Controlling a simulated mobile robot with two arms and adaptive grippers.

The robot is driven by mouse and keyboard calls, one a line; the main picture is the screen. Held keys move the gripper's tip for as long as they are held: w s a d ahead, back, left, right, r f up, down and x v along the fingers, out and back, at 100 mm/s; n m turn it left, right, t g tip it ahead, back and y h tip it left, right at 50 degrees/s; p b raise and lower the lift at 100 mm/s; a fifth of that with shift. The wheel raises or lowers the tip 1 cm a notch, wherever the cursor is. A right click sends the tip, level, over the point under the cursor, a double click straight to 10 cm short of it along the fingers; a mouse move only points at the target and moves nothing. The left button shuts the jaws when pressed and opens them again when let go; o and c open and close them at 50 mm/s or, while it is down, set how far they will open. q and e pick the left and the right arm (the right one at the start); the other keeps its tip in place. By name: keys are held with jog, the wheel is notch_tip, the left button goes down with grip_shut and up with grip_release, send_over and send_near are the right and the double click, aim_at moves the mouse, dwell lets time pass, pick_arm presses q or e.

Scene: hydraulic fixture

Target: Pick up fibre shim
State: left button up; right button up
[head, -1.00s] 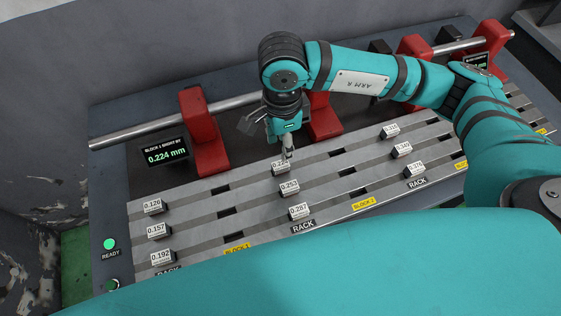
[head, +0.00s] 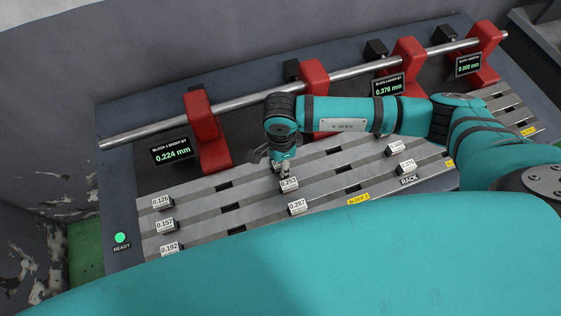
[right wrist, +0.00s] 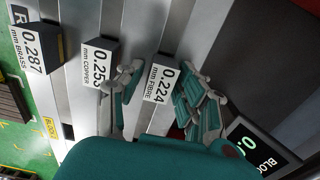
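The fibre shim (right wrist: 160,84) is a small dark block with a white label reading 0.224 mm FIBRE. In the right wrist view it sits on the metal rack between the spread fingers of my right gripper (right wrist: 163,92). I see a gap between the fingers and the label; contact lower down cannot be told. In the head view my right gripper (head: 283,170) points down over the middle column of shims and hides most of the fibre shim. My left gripper is not in view.
The 0.253 copper shim (right wrist: 98,64) and 0.287 brass shim (right wrist: 36,48) stand in the same column. Other labelled shims, such as 0.157 (head: 165,225), sit left and right. Red blocks (head: 206,130) on a steel bar (head: 245,98) stand behind. A display (head: 171,151) reads 0.224 mm.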

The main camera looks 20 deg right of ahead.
jog(key=shift+c, duration=0.3)
jog(key=c, duration=0.7)
jog(key=shift+r, duration=0.15)
